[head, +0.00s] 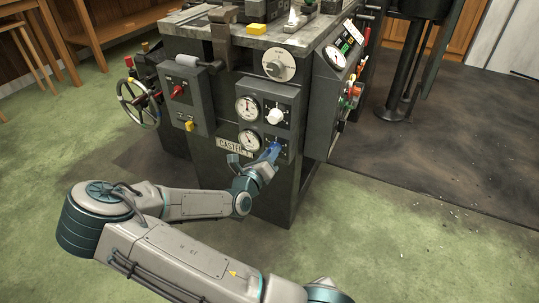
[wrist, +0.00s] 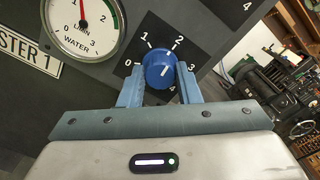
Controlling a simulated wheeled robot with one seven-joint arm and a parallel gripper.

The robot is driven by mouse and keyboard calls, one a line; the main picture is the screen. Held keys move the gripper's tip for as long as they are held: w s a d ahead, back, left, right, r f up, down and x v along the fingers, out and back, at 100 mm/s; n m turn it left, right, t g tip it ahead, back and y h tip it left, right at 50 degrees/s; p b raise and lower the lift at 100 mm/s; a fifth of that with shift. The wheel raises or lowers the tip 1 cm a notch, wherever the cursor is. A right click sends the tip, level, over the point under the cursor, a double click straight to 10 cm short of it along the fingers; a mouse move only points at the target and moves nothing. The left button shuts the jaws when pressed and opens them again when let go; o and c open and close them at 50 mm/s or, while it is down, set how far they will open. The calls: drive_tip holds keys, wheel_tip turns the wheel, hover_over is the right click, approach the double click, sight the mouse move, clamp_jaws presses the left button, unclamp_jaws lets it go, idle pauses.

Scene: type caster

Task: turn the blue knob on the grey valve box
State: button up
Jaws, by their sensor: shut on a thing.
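The blue knob (wrist: 159,70) sits on a black dial plate numbered from 0 to 4 in the wrist view. Its white pointer line is between the 2 and the 3 side, though the exact setting is hard to read. My gripper (wrist: 160,78) has its two blue fingers on either side of the knob and is shut on it. In the head view my gripper (head: 262,163) reaches the lower right of the grey valve box (head: 262,95), where the fingers mostly hide the knob.
A "CASTER 1" plate (head: 233,147) is beside the lower gauge (head: 249,140). A handwheel (head: 138,103) and a side panel (head: 342,55) flank the machine. Green floor is clear in front.

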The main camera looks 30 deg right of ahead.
drive_tip(key=shift+r+p, duration=0.1)
drive_tip(key=shift+p, duration=0.2)
drive_tip(key=shift+d+r+m+p, duration=0.1)
drive_tip(key=shift+r+m+p, duration=0.05)
drive_tip(key=shift+m+p, duration=0.85)
drive_tip(key=shift+f+m+p, duration=0.2)
drive_tip(key=shift+m+p, duration=1.6)
drive_tip(key=shift+m, duration=2.4)
drive_tip(key=o, duration=1)
